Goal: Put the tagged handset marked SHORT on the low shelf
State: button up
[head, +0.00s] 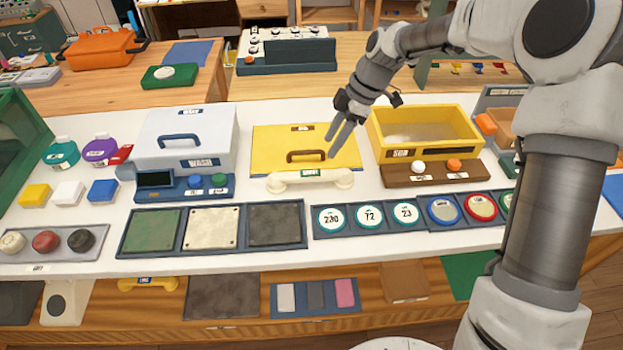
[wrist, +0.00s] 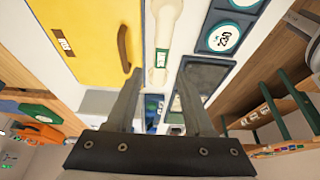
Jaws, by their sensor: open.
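A cream-white handset (head: 283,182) with a green tag lies on the white counter, just in front of a yellow panel with a brown handle. It also shows in the wrist view (wrist: 164,22); the tag's lettering is too small to read surely. A yellow handset (head: 147,284) with a dark blue tag lies on the low wooden shelf (head: 225,330) under the counter's front edge. My gripper (head: 331,148) is open and empty above the yellow panel, behind and apart from the white handset. In the wrist view, its two fingers are spread (wrist: 162,76).
The yellow panel (head: 265,138) and a yellow bin (head: 425,152) stand behind. Plates and round dials (head: 331,217) line the counter's front. On the shelf, a dark mat (head: 222,296), a tray of coloured blocks (head: 315,297) and a brown box (head: 403,283) take up room.

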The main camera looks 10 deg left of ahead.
aim_at(312, 173)
jog(key=x, duration=0.6)
jog(key=shift+a+f+b, duration=0.15)
jog(key=shift+f+b, duration=0.15)
jog(key=x, duration=0.4)
jog(key=shift+s+a+r, duration=0.1)
jog(key=shift+s+a, duration=0.2)
jog(key=shift+a, duration=0.05)
jog(key=shift+a+f+b, duration=0.15)
jog(key=shift+f+b, duration=0.15)
jog(key=shift+f, duration=0.2)
jog(key=shift+f, duration=0.25)
grip_shut()
